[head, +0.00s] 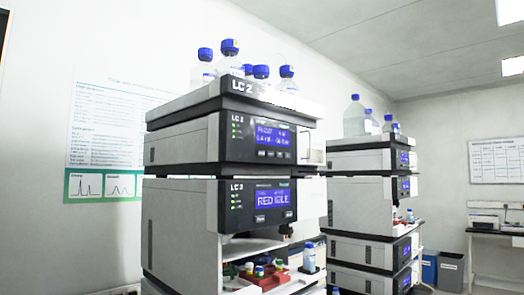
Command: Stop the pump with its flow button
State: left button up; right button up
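The near instrument stack, labelled LC 2 (242,87), stands in the middle of the head view. Its upper module (225,137) has a lit blue display (272,135) with small text that I cannot read surely. A row of small buttons (272,154) sits under this display; their labels are too small to read. The module below (228,205) has a blue display (273,200) that appears to read "RED IDLE", with buttons (262,218) beneath it. Which module is the pump and which button is for flow, I cannot tell. Neither of my grippers is in view.
Several blue-capped bottles (287,79) stand on top of the near stack. An open bay below holds small coloured vials (262,272) and a bottle (309,258). A second stack (358,190) stands behind to the right. Bins (450,271) and a desk are farther back.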

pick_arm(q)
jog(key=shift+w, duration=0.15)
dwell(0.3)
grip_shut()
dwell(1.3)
